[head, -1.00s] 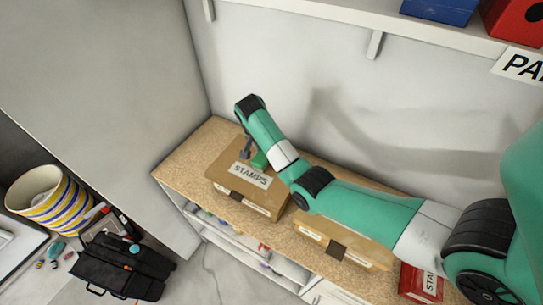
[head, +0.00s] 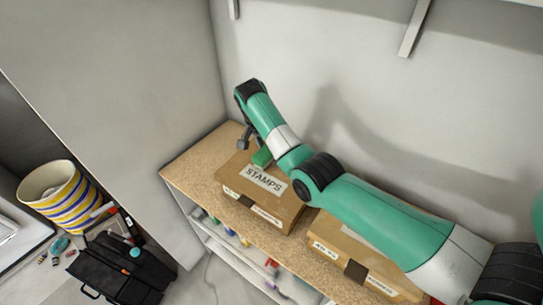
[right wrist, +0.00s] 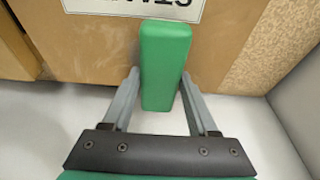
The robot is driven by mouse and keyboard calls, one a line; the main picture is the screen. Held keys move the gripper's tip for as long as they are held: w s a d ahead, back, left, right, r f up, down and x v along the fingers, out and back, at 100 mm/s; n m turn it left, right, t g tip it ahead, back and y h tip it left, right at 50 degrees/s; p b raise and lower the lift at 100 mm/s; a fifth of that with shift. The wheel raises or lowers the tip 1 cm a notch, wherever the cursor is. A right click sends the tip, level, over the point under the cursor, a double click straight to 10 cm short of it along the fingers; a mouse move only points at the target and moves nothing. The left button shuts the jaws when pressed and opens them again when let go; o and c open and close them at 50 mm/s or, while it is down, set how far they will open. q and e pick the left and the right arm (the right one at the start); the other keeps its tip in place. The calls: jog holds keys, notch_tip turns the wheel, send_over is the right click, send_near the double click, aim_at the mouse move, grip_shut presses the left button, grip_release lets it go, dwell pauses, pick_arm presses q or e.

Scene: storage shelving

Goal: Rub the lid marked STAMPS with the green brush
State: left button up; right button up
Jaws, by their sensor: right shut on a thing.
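The box with the lid marked STAMPS (head: 237,180) is brown cardboard and stands on the wooden shelf top; its white label (head: 265,180) faces up. The green brush (head: 262,157) is at the lid's back part, beside the label. My right gripper (right wrist: 160,90) is shut on the green brush, which shows as a green block (right wrist: 163,60) between the two grey fingers in the right wrist view. The brush's far end reaches over the lid near the label's edge; whether it touches the lid I cannot tell. My left gripper is not in view.
A second cardboard box (head: 327,231) stands to the right on the wooden shelf top (head: 190,165), partly under my right arm. Walls rise behind and at the left. A striped basket (head: 62,205) and black bag (head: 115,265) lie lower left.

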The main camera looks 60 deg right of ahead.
jog(key=shift+w, duration=0.1)
jog(key=shift+d+f+b, duration=0.25)
jog(key=shift+b, duration=0.5)
jog(key=shift+d, duration=0.1)
jog(key=shift+r, duration=0.25)
jog(key=s+p, duration=0.1)
jog(key=p, duration=0.1)
jog(key=s+p, duration=0.1)
jog(key=p, duration=0.1)
jog(key=s+p, duration=0.1)
jog(key=p, duration=0.2)
jog(key=shift+s+a+r, duration=0.2)
jog(key=shift+s+a, duration=0.05)
jog(key=shift+a, duration=0.05)
jog(key=shift+s, duration=0.15)
jog(key=shift+s+f, duration=0.1)
jog(key=shift+f, duration=0.1)
